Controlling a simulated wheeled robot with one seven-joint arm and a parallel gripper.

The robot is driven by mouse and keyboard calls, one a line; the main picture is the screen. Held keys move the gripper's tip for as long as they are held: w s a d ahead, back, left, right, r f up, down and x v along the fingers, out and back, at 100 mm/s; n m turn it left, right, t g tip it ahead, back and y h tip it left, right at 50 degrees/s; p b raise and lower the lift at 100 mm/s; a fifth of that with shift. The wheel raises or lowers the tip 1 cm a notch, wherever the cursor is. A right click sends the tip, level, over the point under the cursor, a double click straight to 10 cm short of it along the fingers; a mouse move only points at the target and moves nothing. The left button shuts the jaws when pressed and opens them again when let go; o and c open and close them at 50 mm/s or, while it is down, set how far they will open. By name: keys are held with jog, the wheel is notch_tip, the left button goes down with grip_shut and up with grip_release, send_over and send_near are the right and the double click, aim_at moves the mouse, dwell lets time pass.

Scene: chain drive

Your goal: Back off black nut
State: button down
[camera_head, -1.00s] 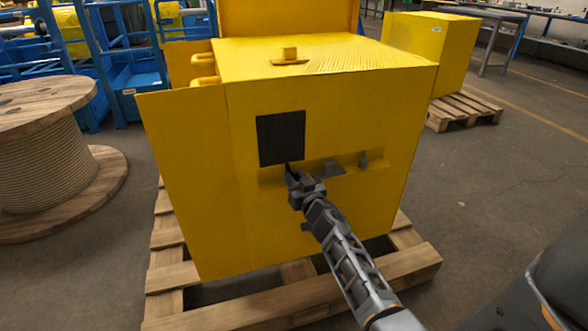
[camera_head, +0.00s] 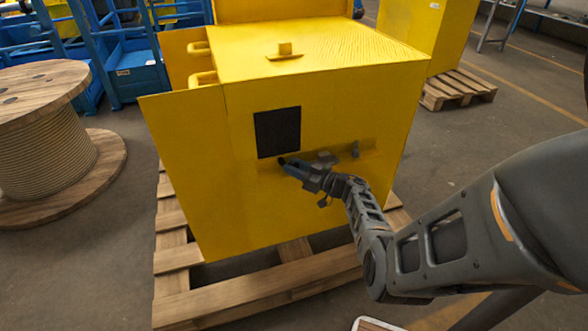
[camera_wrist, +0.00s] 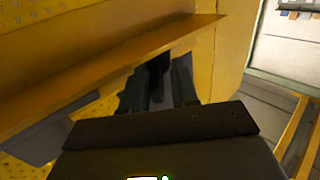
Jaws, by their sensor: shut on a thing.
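The yellow machine housing (camera_head: 215,190) stands on a wooden pallet, with a dark square panel (camera_head: 277,132) on its front and a recessed ledge below. My gripper (camera_head: 289,165) is at the left end of this ledge, just under the panel. In the wrist view, my gripper's two dark fingers (camera_wrist: 159,92) reach under the yellow ledge and close on a small black part, which I take to be the black nut (camera_wrist: 156,68). The nut is mostly hidden between the fingers and in shadow. In the head view I cannot tell it from the fingertips.
A grey block (camera_head: 325,158) and a small grey knob (camera_head: 355,149) sit along the ledge to the right. The pallet (camera_head: 270,284) juts out in front. A wooden cable reel (camera_head: 50,150) stands at left, and another yellow box (camera_head: 432,35) stands behind right.

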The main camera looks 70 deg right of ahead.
jog(key=shift+d+f+n+y+b, duration=0.1)
jog(key=shift+n+y+b, duration=0.2)
jog(key=shift+n+y, duration=0.45)
jog(key=shift+s+m, duration=0.1)
jog(key=shift+m, duration=0.15)
jog(key=c, duration=1.1)
grip_release()
jog(key=s, duration=0.7)
jog(key=shift+s+a+p, duration=0.35)
jog(key=shift+p, duration=0.05)
